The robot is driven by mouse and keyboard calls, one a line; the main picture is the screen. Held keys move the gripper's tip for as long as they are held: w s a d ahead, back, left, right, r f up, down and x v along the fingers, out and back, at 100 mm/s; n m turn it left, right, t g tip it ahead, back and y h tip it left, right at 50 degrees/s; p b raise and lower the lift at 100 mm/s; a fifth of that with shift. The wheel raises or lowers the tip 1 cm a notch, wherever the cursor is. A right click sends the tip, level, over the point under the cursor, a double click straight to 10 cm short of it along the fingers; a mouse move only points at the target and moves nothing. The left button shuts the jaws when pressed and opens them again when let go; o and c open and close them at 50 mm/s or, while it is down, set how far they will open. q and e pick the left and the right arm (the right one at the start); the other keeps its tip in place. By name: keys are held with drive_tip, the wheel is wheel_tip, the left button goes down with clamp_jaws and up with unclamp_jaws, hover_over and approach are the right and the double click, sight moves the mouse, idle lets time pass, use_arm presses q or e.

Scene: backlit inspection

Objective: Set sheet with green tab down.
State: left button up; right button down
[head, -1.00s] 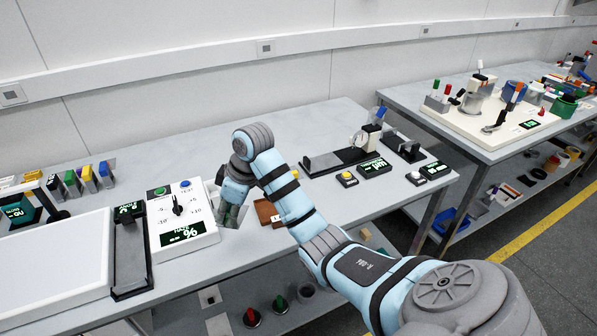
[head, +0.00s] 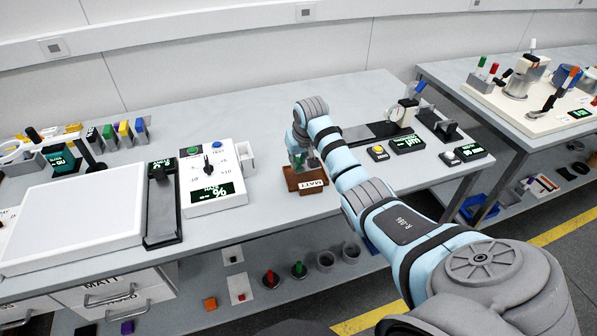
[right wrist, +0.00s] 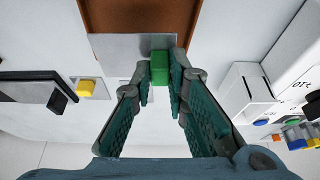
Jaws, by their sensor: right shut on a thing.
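The green tab (right wrist: 159,68) is between the fingertips of my right gripper (right wrist: 160,77), which is shut on it. Its thin grey sheet (right wrist: 115,48) extends beyond the fingertips and overlaps the brown tray (right wrist: 140,14) in the right wrist view. In the head view my right gripper (head: 303,164) is at the brown tray (head: 292,181), which carries a MATT label at its front. Whether the sheet touches the tray floor cannot be told. My left gripper is not in view.
Left of the tray stand a small white slotted holder (head: 246,156), a control box with a dial (head: 212,188) and a large white light panel (head: 70,222). Several coloured-tab sheets (head: 122,132) stand at the back left. Button units (head: 378,153) sit to the right.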

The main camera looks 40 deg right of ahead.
sight(299, 169)
wheel_tip(299, 169, down, 4)
drive_tip(key=shift+f+b, duration=0.25)
drive_tip(key=shift+b, duration=0.1)
drive_tip(key=shift+f, duration=0.15)
drive_tip(key=c, duration=1.6)
unclamp_jaws()
drive_tip(key=p+v, duration=0.3)
drive_tip(key=v, duration=0.9)
drive_tip(key=shift+a, duration=0.15)
